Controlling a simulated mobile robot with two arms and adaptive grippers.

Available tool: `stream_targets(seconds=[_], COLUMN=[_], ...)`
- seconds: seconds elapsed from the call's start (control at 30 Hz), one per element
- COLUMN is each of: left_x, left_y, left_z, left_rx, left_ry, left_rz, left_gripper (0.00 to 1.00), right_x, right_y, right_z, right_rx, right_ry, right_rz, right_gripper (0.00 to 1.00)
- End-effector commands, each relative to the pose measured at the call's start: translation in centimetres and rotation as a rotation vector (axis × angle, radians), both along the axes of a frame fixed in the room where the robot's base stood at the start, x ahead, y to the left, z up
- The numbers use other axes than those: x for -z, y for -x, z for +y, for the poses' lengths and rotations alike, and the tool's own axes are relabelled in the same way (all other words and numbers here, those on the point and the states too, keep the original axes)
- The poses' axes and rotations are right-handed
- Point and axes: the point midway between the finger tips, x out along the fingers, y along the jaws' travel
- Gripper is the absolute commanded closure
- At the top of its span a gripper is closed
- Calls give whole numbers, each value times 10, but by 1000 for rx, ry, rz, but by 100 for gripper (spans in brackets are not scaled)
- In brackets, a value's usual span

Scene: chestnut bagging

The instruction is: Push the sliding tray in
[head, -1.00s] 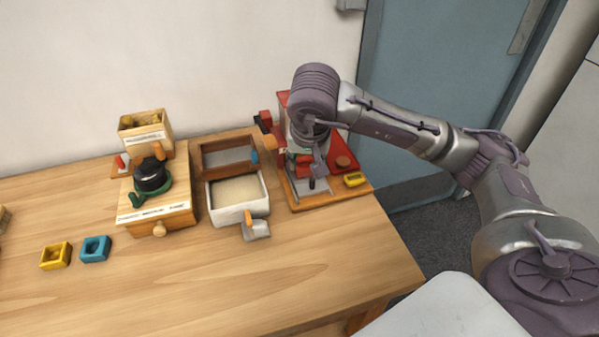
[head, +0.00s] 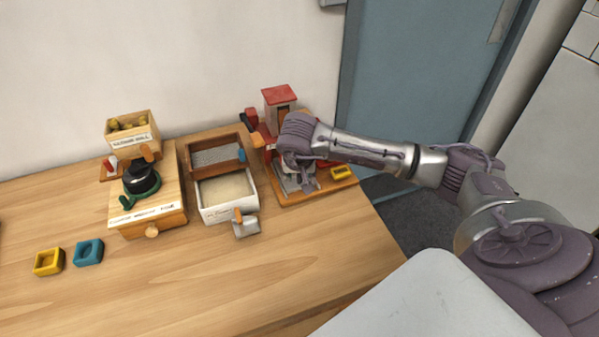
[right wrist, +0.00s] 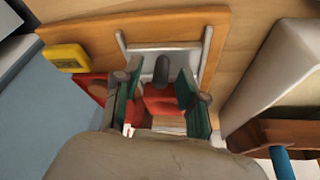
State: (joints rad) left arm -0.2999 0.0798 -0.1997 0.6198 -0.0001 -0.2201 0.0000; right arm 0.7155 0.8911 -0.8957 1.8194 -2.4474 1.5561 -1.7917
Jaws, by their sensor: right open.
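The sliding tray (right wrist: 180,58) is a pale grey plate in the wooden base of the red machine (head: 280,96). A dark grey upright knob (right wrist: 162,68) stands on it in the right wrist view. In the head view the tray (head: 283,184) is mostly hidden by my right gripper (head: 306,181), which points down over the base. In the right wrist view the fingers of my right gripper (right wrist: 160,92) are apart, one on each side of the knob's line. I cannot tell whether they touch the knob. My left gripper is not in view.
A yellow block (head: 341,172) lies on the base's right side. A white sand-filled box (head: 231,212) stands close left, with a small grey scoop (head: 246,228) in front. Further left is a wooden mill (head: 148,218). The table front (head: 230,285) is clear.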

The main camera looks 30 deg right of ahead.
Motion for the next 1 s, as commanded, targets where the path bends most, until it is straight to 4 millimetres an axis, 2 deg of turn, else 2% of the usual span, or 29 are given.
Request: stream_targets(seconds=[0.3, 0.37, 0.57, 0.87, 1.0], left_x=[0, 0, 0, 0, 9], left_y=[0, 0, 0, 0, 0], left_z=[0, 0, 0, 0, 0], left_rx=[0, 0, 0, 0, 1], left_ry=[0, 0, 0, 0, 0], left_rz=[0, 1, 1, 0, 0], left_gripper=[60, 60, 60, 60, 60], right_x=[3, 3, 3, 3, 6], right_y=[-1, -1, -1, -1, -10], right_z=[-1, -1, -1, -1, -3], right_rx=[-1, -1, 0, 0, 2], right_ry=[0, 0, 0, 0, 0], right_rz=[0, 0, 0, 0, -3], right_gripper=[59, 67, 100, 100, 100])
